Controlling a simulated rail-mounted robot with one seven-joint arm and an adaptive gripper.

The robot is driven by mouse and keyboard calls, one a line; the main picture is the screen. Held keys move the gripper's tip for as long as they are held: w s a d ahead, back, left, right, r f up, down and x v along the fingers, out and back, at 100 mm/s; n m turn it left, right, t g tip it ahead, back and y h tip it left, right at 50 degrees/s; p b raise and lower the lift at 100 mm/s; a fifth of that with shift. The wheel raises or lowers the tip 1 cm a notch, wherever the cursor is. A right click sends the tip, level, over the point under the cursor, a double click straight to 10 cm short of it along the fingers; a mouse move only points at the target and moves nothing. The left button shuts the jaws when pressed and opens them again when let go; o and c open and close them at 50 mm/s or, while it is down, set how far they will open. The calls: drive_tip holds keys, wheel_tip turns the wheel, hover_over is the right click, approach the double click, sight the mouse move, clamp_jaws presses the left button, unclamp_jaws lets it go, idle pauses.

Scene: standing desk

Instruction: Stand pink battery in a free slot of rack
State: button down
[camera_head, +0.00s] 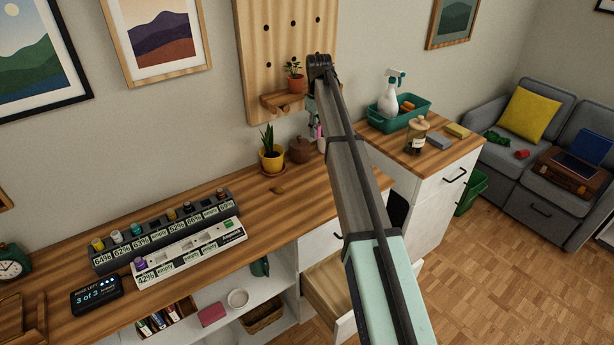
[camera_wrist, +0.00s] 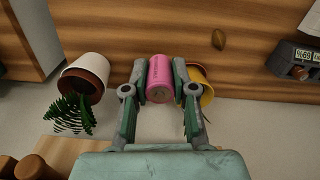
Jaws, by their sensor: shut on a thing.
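My gripper (camera_wrist: 160,88) is shut on the pink battery (camera_wrist: 160,78), which sits between the two fingers in the wrist view. In the head view the gripper (camera_head: 315,118) is by the wall at the back of the desk, partly behind my arm, and a bit of pink shows there. The white rack (camera_head: 190,255) lies on the left of the desk with a purple battery (camera_head: 140,264) at its left end and several slots labelled empty. A dark rack (camera_head: 165,230) stands just behind it, holding several batteries above percent labels.
A yellow pot (camera_head: 271,160) with a plant and a brown lidded pot (camera_head: 300,150) stand near the gripper. A white pot (camera_wrist: 88,74) with a fern is left of the battery. A wooden pegboard (camera_head: 290,50) hangs above. The desk right of the racks is mostly clear.

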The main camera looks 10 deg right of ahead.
sight(316, 181)
wheel_tip(316, 181, down, 20)
drive_tip(key=p, duration=0.4)
drive_tip(key=shift+r, duration=0.25)
drive_tip(key=shift+f, duration=0.1)
drive_tip(key=c, duration=0.9)
unclamp_jaws()
drive_tip(key=shift+c, duration=0.2)
wheel_tip(316, 181, up, 11)
drive_tip(key=b, duration=0.3)
drive_tip(key=shift+o, duration=0.5)
drive_tip(key=shift+r, duration=0.65)
